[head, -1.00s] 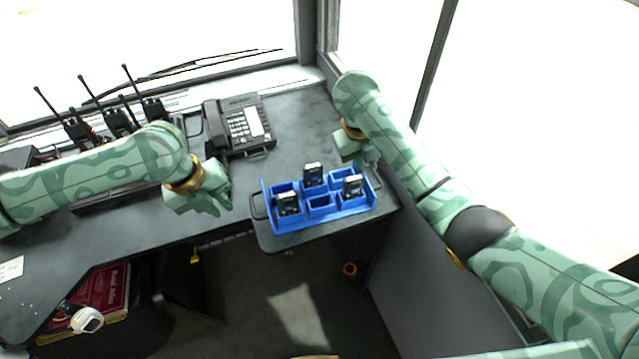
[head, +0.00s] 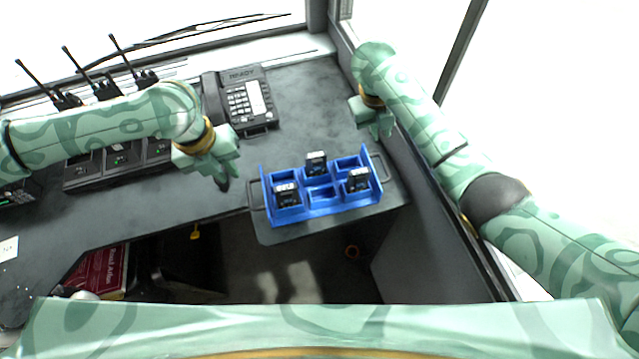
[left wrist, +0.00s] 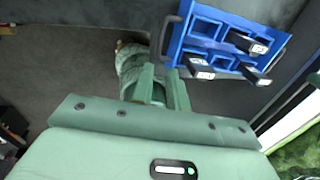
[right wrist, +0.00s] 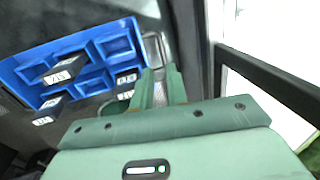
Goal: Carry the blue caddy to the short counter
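The blue caddy (head: 322,209) stands upright on the dark counter (head: 225,195) at its right end. It has several compartments, and three black devices with pale labels stand in it. It also shows in the left wrist view (left wrist: 205,12) and the right wrist view (right wrist: 112,45). My left gripper (head: 224,182) is open and empty, left of the caddy and apart from its left handle (head: 254,193). My right gripper (head: 378,130) is beyond the caddy's right end. In the right wrist view its fingers (right wrist: 160,88) are apart with nothing held, near the right handle (right wrist: 154,50).
Several radios (head: 105,88) with antennas stand at the left back. Dark window frames close in the right side. Below the counter, a red book (head: 100,272) lies at the lower left.

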